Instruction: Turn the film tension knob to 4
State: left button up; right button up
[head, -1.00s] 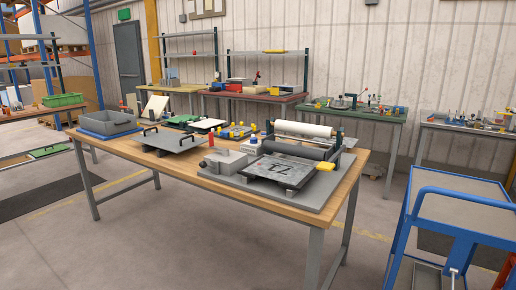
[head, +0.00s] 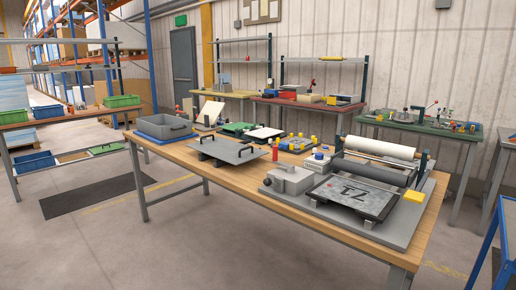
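The roller device stands on a grey base plate (head: 415,232) at the right end of the wooden table. I cannot tell whether that part is the film tension knob, and no scale or number is readable. Neither of my grippers is in view.
A grey bin (head: 163,124), a handled grey plate (head: 228,150) and several small coloured parts share the wooden table (head: 245,194). A red bottle (head: 269,160) stands behind the box. A blue cart (head: 490,235) is at the right edge. Floor in front of the table is clear.

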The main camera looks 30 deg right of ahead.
aim_at(318, 156)
jog(key=u, duration=0.2)
jog(key=i, duration=0.9)
jog(key=z, duration=0.9)
jog(key=i, duration=0.65)
jog(key=z, duration=0.7)
